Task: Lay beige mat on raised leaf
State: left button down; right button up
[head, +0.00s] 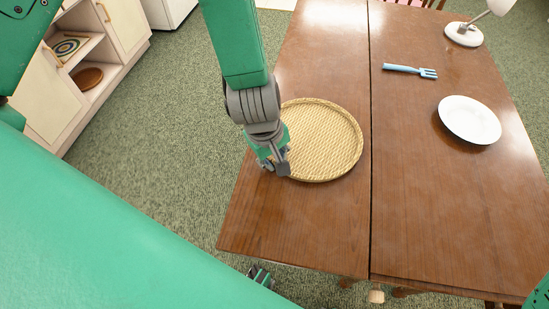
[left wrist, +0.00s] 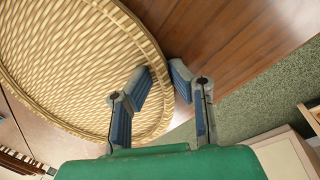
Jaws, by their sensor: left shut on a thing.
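The beige mat (head: 325,140) is round and woven with a raised rim. It is over the left leaf (head: 285,225) of the brown wooden table, left of the dark seam. The leaf looks level with the rest of the top. The mat looks flat, but I cannot tell whether all of it touches the leaf. My left gripper (head: 276,170) is shut on the mat's left rim, close to the leaf's outer edge. In the left wrist view its fingers (left wrist: 160,88) straddle the rim of the mat (left wrist: 75,60). My right gripper is not clearly seen.
A cream cabinet (head: 122,30) with open shelves stands at the upper left. The leaf's front part is bare. Green carpet surrounds the table.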

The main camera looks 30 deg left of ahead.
pick_arm(q)
jog(key=shift+d+r, duration=0.15)
jog(key=shift+d, duration=0.2)
jog(key=c, duration=1.5)
grip_release()
jog(key=shift+a, duration=0.1)
jog(key=shift+o, duration=0.2)
jog(key=shift+a+f, duration=0.2)
jog(key=shift+a, duration=0.25)
jog(key=shift+r, duration=0.1)
notch_tip(320, 180, up, 12)
jog(key=s+p, duration=0.2)
jog(key=p, duration=0.1)
jog(key=shift+a, duration=0.45)
pick_arm(e)
notch_tip(320, 180, up, 4)
jog(key=shift+f, duration=0.25)
pick_arm(q)
jog(key=shift+d, duration=0.2)
pick_arm(e)
jog(key=shift+d, duration=0.15)
jog(key=shift+f, duration=0.1)
